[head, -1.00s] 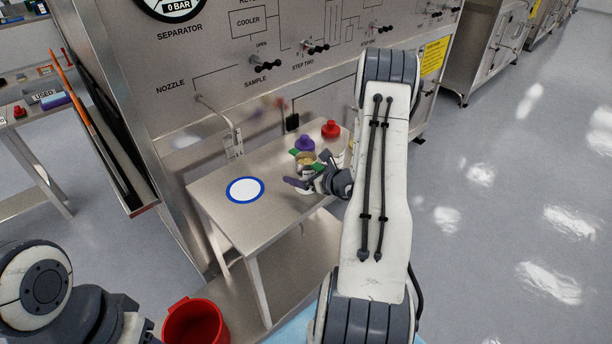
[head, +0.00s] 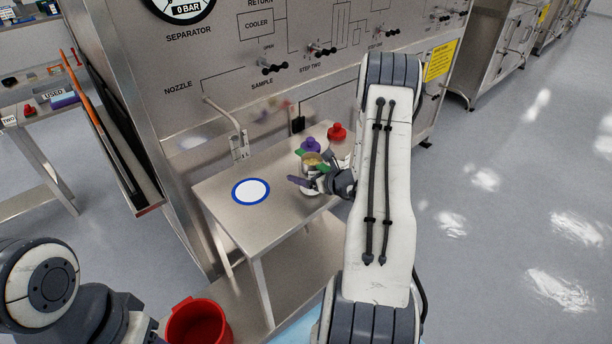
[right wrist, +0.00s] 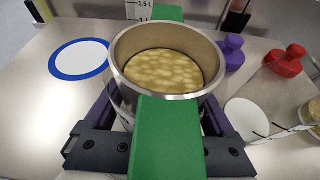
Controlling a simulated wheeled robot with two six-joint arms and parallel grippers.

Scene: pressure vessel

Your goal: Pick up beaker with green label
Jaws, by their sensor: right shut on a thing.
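The beaker (right wrist: 155,55) is a round vessel with a metallic rim and a lumpy yellowish surface inside, with green pieces at its front and back. In the head view the beaker (head: 314,160) is at the right part of the small steel table, partly hidden by my gripper. My right gripper (right wrist: 155,112) is shut on it, with a purple finger on each side below the rim. The right gripper also shows in the head view (head: 313,180). I cannot tell whether the beaker's base touches the table. My left gripper is out of view.
The steel table (head: 225,210) carries a blue-ringed white disc (head: 251,191), a purple stopper (head: 311,145) and a red stopper (head: 336,132). A clear vessel (right wrist: 285,95) stands close to the right of the gripper. A nozzle pipe (head: 240,135) rises behind. A red bucket (head: 197,322) is below.

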